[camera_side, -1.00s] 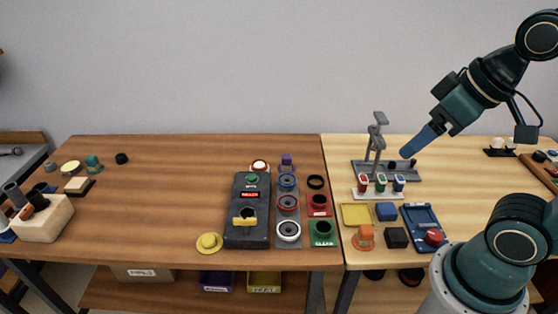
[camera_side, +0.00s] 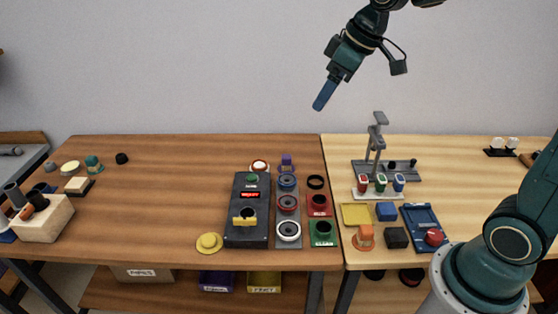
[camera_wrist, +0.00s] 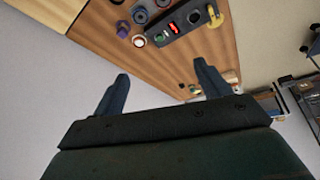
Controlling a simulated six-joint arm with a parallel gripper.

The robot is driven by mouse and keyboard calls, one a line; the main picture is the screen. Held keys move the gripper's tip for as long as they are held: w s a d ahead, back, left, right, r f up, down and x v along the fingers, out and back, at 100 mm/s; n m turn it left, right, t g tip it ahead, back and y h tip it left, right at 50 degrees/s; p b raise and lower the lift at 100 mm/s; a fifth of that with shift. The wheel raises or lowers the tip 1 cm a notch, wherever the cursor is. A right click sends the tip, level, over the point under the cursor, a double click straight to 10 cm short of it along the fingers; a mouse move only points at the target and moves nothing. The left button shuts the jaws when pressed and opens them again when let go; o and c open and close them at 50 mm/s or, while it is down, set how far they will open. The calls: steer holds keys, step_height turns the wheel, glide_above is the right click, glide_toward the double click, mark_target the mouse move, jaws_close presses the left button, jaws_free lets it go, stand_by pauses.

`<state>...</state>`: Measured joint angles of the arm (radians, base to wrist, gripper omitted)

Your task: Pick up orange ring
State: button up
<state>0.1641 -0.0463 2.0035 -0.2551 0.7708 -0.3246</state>
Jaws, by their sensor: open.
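An orange ring (camera_side: 357,246) lies flat near the front edge of the light wooden table in the side view, around or under an orange block (camera_side: 365,232); I cannot tell which. My gripper (camera_side: 322,102) is high above the back of the tables, to the upper left of the ring and far from it. In the wrist view my gripper (camera_wrist: 161,69) has its two fingers wide apart with nothing between them. I cannot make out the orange ring in the wrist view.
A yellow tray (camera_side: 346,213), a blue block (camera_side: 386,211) and a black block (camera_side: 396,238) stand close to the ring. A grey stand (camera_side: 378,140) rises behind. A dark control box (camera_side: 247,205) stands on the brown table, whose left middle is clear.

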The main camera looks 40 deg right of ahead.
steer(key=w+d+f+n+y, duration=0.1)
steer(key=w+d+f, duration=0.3)
steer(key=w+f, duration=0.6)
steer(key=w+d+f+n+y, duration=0.1)
steer(key=w+d+f+n, duration=0.2)
steer(key=w+f, duration=0.8)
steer(key=shift+d+f+n+g+y, duration=0.3)
steer(key=shift+d+f+y, duration=0.15)
steer(key=shift+d, duration=0.65)
glide_toward(260, 164)
steer(key=shift+x, duration=1.25)
steer(key=shift+f, duration=0.1)
steer(key=shift+x, duration=2.55)
steer(key=shift+a, duration=0.15)
steer(key=shift+c, duration=0.2)
